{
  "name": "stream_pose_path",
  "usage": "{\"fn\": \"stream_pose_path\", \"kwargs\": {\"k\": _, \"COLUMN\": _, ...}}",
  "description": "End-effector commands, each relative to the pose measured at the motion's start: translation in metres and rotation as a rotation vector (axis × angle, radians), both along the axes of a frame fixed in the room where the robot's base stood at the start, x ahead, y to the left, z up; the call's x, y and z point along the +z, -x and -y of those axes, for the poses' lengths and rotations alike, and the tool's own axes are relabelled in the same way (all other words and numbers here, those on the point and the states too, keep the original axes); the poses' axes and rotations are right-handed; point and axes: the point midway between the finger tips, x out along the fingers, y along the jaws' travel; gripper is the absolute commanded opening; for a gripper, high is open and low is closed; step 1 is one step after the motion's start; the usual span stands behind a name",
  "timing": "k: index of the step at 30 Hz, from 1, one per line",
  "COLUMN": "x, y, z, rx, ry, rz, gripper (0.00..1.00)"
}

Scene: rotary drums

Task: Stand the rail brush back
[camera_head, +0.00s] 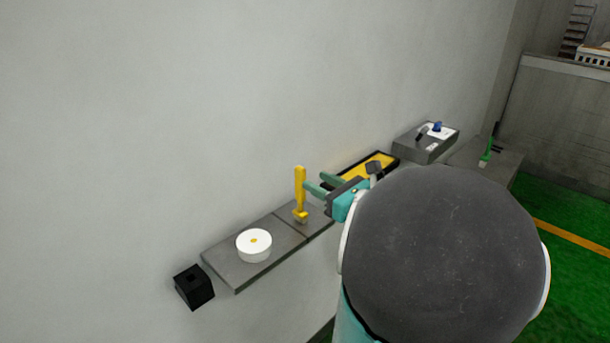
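A yellow-handled tool (300,188), apparently the rail brush, stands upright on a grey ledge (224,270) along the wall. Its wider yellow foot is at the bottom, and its bristles are too small to make out. My gripper (313,180) reaches in from the right with two green fingers spread apart. The nearer fingertip is right beside the handle; I cannot tell whether it touches. Nothing shows between the fingers. My arm hides part of the ledge on the right.
A white round drum (254,246) sits on the ledge left of the tool. A black block with a hole (194,288) is beyond its left end. A yellow tray (374,167), a grey control box (425,143) and a green-handled tool (487,152) stand farther right.

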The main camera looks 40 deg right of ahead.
Motion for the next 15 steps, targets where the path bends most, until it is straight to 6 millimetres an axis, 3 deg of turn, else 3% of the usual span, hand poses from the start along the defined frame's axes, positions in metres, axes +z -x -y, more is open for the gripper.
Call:
{"fn": "stream_pose_path", "kwargs": {"k": 6, "x": 0.001, "y": 0.034, "z": 0.001, "rx": -0.002, "ry": 0.001, "rz": 0.0, "gripper": 0.4}}
{"fn": "stream_pose_path", "kwargs": {"k": 15, "x": 0.001, "y": 0.038, "z": -0.006, "rx": 0.021, "ry": 0.016, "rz": -0.01, "gripper": 0.4}}
